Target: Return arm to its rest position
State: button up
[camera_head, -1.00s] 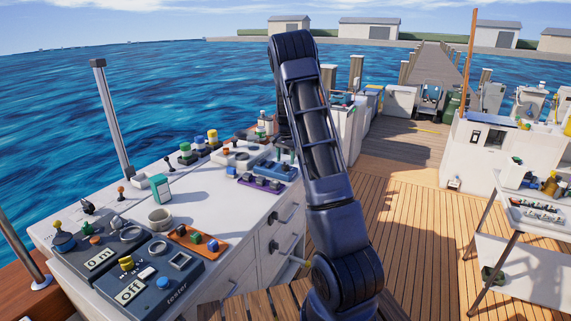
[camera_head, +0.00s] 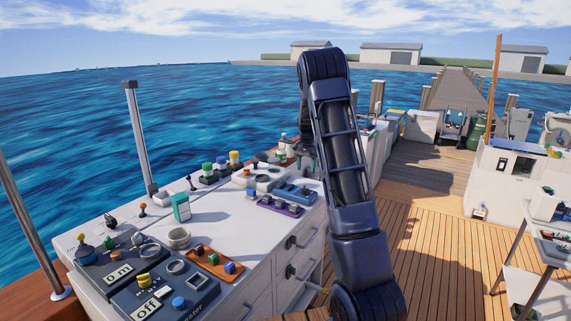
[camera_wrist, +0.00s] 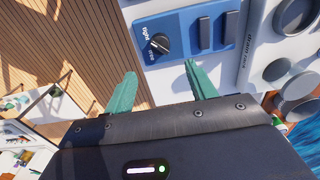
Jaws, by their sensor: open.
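My arm (camera_head: 345,165) stands raised and bent beside the right edge of the white console in the head view. Past the fingertips is a blue panel (camera_wrist: 170,25) with a black knob (camera_wrist: 158,45) and dark rocker switches. I cannot tell whether a finger touches the panel.
Open wooden deck (camera_head: 430,230) lies right of the arm. A metal shelf stand (camera_head: 530,285) is at the far right.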

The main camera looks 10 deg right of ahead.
jog(key=s+a+r+n+t, duration=0.1)
jog(key=s+a+r+n, duration=0.1)
jog(key=s+r, duration=0.85)
jog(key=s+a+r+n+t, duration=0.1)
jog(key=s+a+r+n, duration=0.15)
jog(key=s+r, duration=0.75)
jog(key=s+a+f+n+t, duration=0.1)
jog(key=s+a+f+n, duration=0.1)
jog(key=s, duration=1.2)
jog(key=s+a+f+n+t, duration=0.1)
jog(key=s+a+f+n, duration=0.1)
jog(key=s, duration=1.2)
jog(key=shift+s+f+t, duration=0.15)
jog(key=shift+t, duration=0.15)
jog(key=shift+a+n, duration=0.1)
jog(key=shift+n, duration=0.15)
jog(key=shift+c, duration=0.4)
